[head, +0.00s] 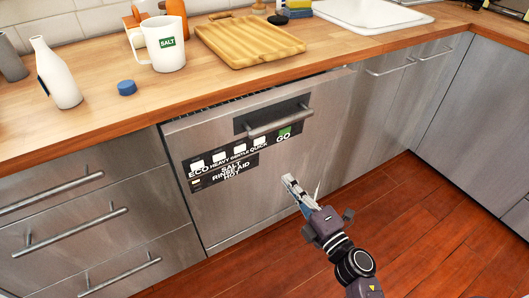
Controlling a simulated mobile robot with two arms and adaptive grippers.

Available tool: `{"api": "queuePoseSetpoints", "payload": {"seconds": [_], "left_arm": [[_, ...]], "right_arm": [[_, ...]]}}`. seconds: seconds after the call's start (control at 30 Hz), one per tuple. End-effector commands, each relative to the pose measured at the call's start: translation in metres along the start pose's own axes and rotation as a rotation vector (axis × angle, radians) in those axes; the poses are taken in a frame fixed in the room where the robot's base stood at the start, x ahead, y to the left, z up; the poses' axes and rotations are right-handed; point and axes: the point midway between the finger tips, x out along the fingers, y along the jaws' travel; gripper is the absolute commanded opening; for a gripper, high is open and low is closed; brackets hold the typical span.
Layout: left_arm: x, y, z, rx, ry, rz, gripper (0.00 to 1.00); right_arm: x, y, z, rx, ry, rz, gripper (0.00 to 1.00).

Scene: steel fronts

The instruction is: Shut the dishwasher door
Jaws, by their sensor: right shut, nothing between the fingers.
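The dishwasher door (240,195) is a steel front below the wooden counter. It stands upright or very nearly so, with a thin dark strip along its top edge; I cannot tell if it is fully shut. Its bar handle (280,122) is near the top, beside a row of labelled buttons and a lit green GO. My right gripper (289,181) is in front of the door's lower right part, below the handle, with its fingers together and empty. Whether it touches the door is unclear. My left gripper is not in view.
Steel drawers (70,200) with bar handles stand left of the door, and steel cupboards (390,110) right of it. The counter (200,92) holds a mug (163,55), a bottle (55,75), a blue cap (127,88) and a wooden tray (275,62). The red-brown floor (400,225) is clear.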

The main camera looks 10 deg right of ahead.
Motion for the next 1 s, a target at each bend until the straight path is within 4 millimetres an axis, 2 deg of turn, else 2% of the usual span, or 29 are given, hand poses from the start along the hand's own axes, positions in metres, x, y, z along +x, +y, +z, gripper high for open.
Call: {"api": "queuePoseSetpoints", "payload": {"seconds": [0.27, 0.6, 0.8, 1.0], "left_arm": [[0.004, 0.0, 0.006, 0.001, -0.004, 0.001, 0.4], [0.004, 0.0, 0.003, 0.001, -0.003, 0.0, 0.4], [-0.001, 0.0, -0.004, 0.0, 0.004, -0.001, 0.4], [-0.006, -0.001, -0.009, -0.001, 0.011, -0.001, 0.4]], "right_arm": [[0.049, 0.003, -0.001, 0.001, 0.002, 0.004, 0.0], [0.11, 0.001, -0.001, 0.001, 0.001, 0.003, 0.0], [0.129, 0.001, -0.001, 0.0, 0.001, 0.001, 0.0], [0.134, 0.001, -0.001, 0.0, 0.001, 0.0, 0.0]]}}
